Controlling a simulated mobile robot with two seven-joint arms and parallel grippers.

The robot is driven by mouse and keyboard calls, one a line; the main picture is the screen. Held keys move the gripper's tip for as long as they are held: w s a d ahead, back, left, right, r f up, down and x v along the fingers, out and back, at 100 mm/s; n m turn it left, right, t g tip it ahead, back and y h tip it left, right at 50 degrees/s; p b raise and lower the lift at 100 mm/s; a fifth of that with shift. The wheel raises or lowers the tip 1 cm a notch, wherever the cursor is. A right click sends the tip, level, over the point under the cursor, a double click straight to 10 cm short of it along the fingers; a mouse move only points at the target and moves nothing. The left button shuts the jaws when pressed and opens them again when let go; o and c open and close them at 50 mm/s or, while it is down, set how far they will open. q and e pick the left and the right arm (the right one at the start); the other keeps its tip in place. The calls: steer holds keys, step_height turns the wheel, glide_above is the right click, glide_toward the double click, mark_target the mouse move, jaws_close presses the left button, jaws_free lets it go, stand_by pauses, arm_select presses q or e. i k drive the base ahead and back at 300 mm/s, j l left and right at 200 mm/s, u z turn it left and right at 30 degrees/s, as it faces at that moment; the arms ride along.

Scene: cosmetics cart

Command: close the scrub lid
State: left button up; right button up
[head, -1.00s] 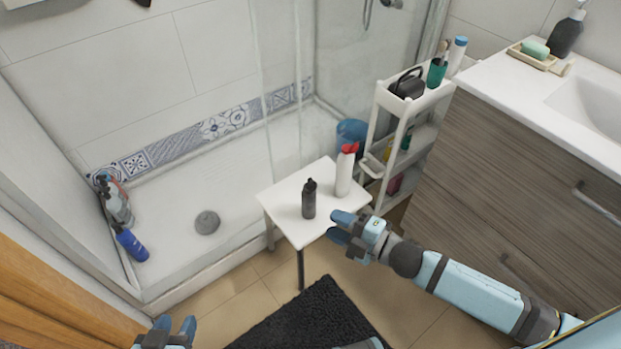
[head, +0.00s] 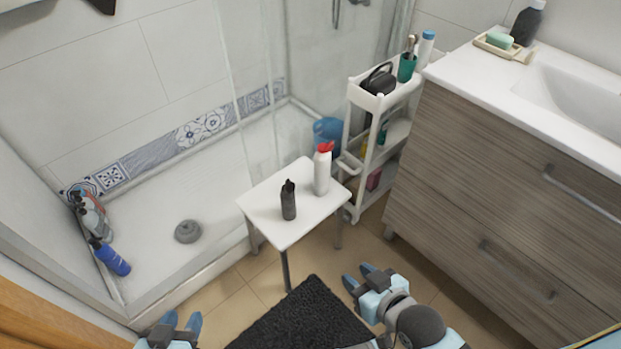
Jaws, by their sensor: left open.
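No item is plainly readable as the scrub or its lid. A white bottle with a red top (head: 322,170) stands upright on the small white table (head: 265,196). A dark bottle (head: 288,201) stands upright beside it, to the left. My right gripper (head: 359,278) is open and empty, in front of the table at its lower right, apart from both bottles. My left gripper (head: 182,321) is open at the bottom edge, left of the black mat, with nothing visible between its fingers.
A white tiered cart (head: 355,164) stands right of the table, with a dark caddy (head: 378,80) and green cup (head: 407,67) on top. A wooden vanity (head: 490,160) is at right. Several bottles lean in the shower's left corner. A black mat (head: 305,318) lies on the floor.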

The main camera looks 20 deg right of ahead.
mark_target(290, 186)
steer(key=i+j+z, duration=0.1)
steer(key=z, duration=1.3)
steer(key=j+z, duration=0.1)
steer(key=j, duration=0.55)
steer(key=k+j, duration=0.1)
steer(key=j, duration=0.35)
steer(key=k+u, duration=0.05)
